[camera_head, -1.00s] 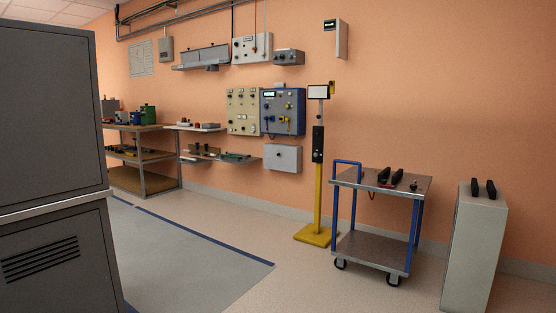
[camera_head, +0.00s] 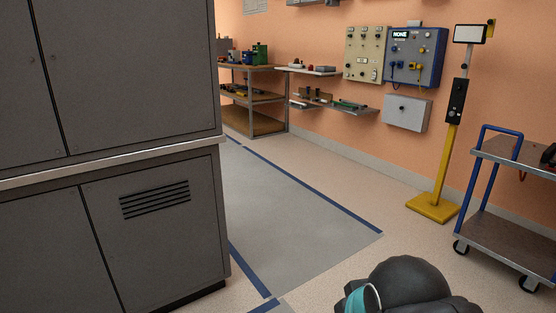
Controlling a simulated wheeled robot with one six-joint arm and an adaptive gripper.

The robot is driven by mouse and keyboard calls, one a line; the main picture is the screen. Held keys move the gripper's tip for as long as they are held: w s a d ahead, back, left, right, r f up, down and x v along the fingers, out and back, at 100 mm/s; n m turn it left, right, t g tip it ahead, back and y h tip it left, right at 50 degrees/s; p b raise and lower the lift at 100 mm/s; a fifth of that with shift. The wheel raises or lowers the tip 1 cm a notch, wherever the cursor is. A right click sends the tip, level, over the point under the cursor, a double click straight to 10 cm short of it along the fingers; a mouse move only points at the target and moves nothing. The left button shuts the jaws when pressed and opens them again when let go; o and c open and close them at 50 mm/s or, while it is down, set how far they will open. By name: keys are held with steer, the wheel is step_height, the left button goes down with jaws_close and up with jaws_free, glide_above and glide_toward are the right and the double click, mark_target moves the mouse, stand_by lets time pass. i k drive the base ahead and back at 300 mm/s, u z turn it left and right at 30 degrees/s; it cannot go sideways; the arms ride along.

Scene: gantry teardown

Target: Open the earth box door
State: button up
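A light grey wall box (camera_head: 407,113) with a small dark knob hangs below the blue panel; its front looks shut. No label on it can be read, so I cannot tell for sure that it is the earth box. A dark rounded part of my arm with a teal band shows at the bottom edge. My gripper is not in view.
A large grey cabinet (camera_head: 110,130) fills the left side. A yellow-based post (camera_head: 446,150) and a blue-framed trolley (camera_head: 510,200) stand at the right. A beige panel (camera_head: 365,54) and blue panel (camera_head: 414,57) hang near a shelf (camera_head: 335,106) and workbench (camera_head: 252,97). Blue-edged floor (camera_head: 290,215) is clear.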

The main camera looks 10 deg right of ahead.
mark_target(408, 114)
steer(key=z, duration=0.05)
steer(key=i, duration=2.1)
steer(key=z, duration=0.75)
steer(key=i, duration=2.15)
steer(key=z, duration=0.95)
steer(key=i, duration=0.8)
steer(key=z, duration=0.3)
